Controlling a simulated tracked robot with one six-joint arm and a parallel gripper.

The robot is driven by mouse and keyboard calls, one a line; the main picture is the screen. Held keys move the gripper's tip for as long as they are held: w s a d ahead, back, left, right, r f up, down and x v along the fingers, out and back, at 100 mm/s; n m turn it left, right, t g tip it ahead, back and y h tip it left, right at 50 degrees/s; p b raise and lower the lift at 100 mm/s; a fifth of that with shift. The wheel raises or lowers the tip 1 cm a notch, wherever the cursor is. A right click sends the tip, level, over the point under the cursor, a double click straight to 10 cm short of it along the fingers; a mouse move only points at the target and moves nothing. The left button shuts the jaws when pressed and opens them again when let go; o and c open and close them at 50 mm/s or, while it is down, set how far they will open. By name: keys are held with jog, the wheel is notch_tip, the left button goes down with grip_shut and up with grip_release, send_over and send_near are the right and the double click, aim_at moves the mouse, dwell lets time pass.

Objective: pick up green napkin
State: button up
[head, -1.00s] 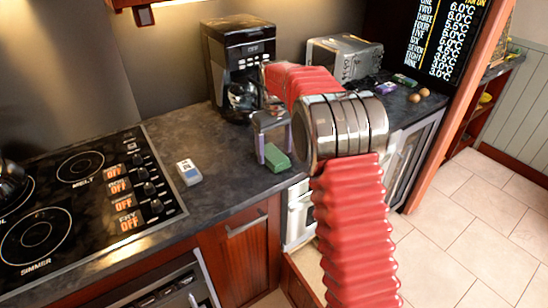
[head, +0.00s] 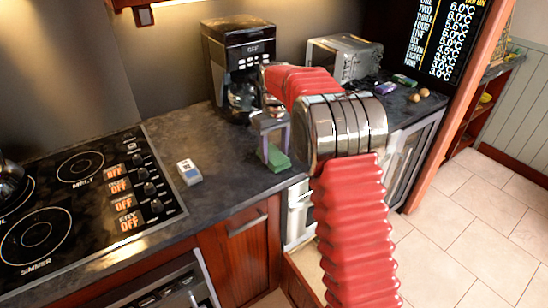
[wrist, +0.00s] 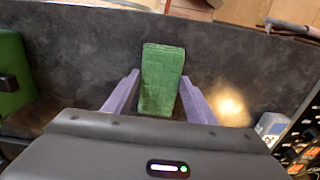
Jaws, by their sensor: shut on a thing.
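The green napkin (head: 280,162), a folded block with a grid texture, is at the dark counter's front edge in the head view. In the wrist view the napkin (wrist: 162,72) stands out between the two purple fingers of my gripper (wrist: 160,84). My gripper (head: 274,150) points down and is shut on the napkin. I cannot tell whether the napkin is clear of the counter.
Another green thing (wrist: 12,72) is at the wrist view's left edge. A coffee maker (head: 238,68) and a toaster oven (head: 343,62) stand behind. A small white-and-blue box (head: 188,172) lies by the stove (head: 82,200). Eggs (head: 420,94) lie at the far right.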

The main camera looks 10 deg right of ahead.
aim_at(275, 155)
jog(key=c, duration=0.5)
notch_tip(275, 155, up, 10)
jog(key=shift+r, duration=0.1)
dwell(0.4)
dwell(0.4)
jog(key=o, duration=0.5)
jog(key=shift+c, duration=0.2)
jog(key=c, duration=0.3)
